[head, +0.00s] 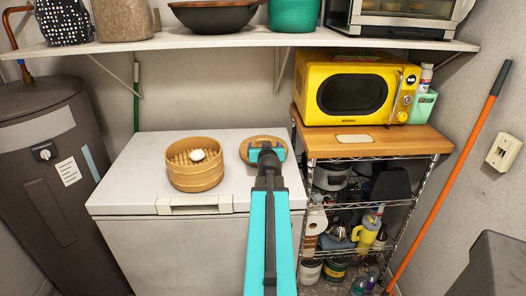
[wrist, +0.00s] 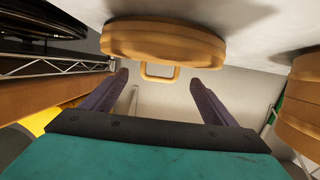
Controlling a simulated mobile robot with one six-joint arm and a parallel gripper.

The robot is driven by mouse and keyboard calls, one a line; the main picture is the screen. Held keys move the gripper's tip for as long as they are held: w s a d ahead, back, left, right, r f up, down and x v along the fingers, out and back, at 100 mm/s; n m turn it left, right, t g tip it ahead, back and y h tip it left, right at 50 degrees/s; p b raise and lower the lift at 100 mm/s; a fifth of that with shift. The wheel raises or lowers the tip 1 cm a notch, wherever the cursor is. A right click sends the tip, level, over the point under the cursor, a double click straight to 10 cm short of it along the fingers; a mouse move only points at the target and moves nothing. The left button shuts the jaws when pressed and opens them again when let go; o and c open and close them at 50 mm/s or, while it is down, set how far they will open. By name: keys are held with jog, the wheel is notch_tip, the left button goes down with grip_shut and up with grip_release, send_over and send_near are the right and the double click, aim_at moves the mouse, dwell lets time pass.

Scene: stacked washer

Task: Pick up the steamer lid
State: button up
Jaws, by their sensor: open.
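The steamer lid (head: 262,139) is a round, tan wooden disc on top of the white chest freezer, right of the steamer basket (head: 196,172). My gripper (head: 266,152) is over the lid in the head view and hides part of it. In the wrist view, which looks upside down, the lid (wrist: 165,42) is ahead, with its square loop handle (wrist: 160,72) in line with the gap between my two open fingers (wrist: 160,78). I see no finger touching the handle; how deep it sits between them I cannot tell. The basket holds a pale round item.
The white freezer (head: 130,190) has clear top space around the basket. A shelf (head: 225,40) with bowls and pots hangs above. A yellow microwave (head: 350,90) stands on a wooden-topped wire rack (head: 390,142) at right. A dark water heater (head: 50,190) stands left.

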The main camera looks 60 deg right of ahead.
jog(key=shift+p+x, duration=0.4)
jog(key=shift+x, duration=1.45)
jog(key=c, duration=1.2)
jog(key=shift+r, duration=0.1)
